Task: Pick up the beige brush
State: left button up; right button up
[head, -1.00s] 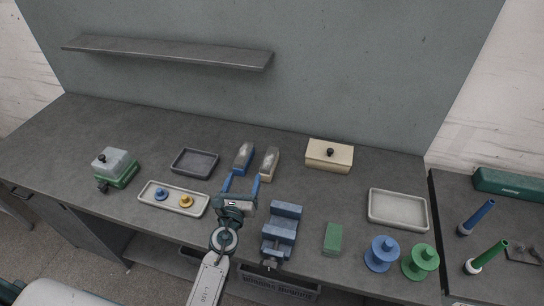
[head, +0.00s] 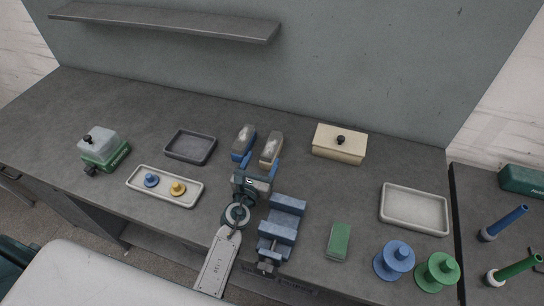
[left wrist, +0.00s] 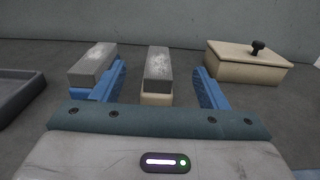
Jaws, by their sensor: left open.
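The beige brush (head: 270,149) lies on the grey bench, its grey, pale-dusted top facing up. In the left wrist view its beige body (left wrist: 156,99) shows below that top, between my two blue fingers. My left gripper (head: 258,166) is open, just on the near side of the brush; it also shows in the left wrist view (left wrist: 160,72). Its fingers are apart from the brush or beside its near end; I cannot tell if they touch it. My right gripper is not in view.
A blue brush (head: 243,140) lies close on the left, near my left finger. A blue vise (head: 283,222) stands to the right of my wrist. A beige lidded box (head: 338,146) is behind right, a dark tray (head: 190,147) left. A shelf (head: 170,22) hangs above.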

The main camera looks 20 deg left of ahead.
aim_at(269, 149)
pick_arm(q)
notch_tip(269, 149, down, 3)
jog(key=shift+b, duration=1.05)
jog(key=shift+w+r+p, duration=0.55)
jog(key=shift+w, duration=0.25)
jog(key=shift+w+f, duration=0.1)
jog(key=shift+w, duration=0.6)
jog(key=w, duration=0.4)
jog(key=shift+w+d, duration=0.1)
jog(key=shift+w, duration=0.2)
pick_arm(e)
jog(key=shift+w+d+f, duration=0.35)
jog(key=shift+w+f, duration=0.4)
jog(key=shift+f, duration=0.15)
pick_arm(q)
jog(key=c, duration=1.1)
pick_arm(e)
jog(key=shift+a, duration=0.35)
